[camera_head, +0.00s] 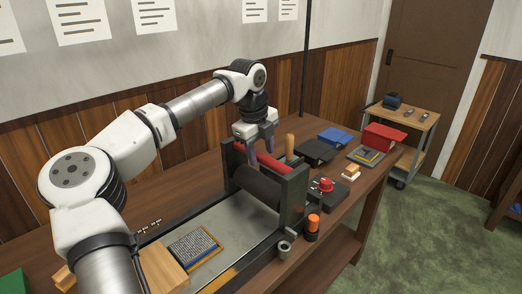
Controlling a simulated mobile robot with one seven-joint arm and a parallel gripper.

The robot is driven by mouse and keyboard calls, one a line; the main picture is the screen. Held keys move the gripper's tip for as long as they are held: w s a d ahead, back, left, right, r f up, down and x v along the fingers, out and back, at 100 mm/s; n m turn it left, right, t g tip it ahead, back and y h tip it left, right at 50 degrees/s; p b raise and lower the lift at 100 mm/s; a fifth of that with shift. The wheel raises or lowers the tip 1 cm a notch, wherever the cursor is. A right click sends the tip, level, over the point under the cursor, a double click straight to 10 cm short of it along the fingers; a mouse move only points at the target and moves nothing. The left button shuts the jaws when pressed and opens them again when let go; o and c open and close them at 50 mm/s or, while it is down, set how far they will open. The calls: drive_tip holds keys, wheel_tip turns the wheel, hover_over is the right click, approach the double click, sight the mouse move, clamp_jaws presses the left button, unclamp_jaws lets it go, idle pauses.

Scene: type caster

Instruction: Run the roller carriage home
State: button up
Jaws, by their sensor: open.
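The roller carriage is a dark frame (294,201) with a black roller (257,187) and a red roller (272,171) behind it. It stands across the far part of a grey metal bed (230,219). A type form (195,247) with a blue and yellow border lies on the near part of the bed. My gripper (262,147) is open and points down at the back of the carriage, by the red roller. Whether its fingers touch the carriage or a handle cannot be told.
An orange-topped knob (313,222) and a red knob (326,185) sit right of the carriage. A wooden handle (290,142), a black box (316,152), a blue item (335,136) and a red box (381,138) stand beyond. A wooden block (164,270) is near my arm.

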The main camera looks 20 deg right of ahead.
wheel_tip(320, 180, up, 14)
drive_tip(key=s+a+b, duration=0.1)
drive_tip(key=a+b, duration=0.1)
drive_tip(key=shift+a+f, duration=0.25)
idle(0.4)
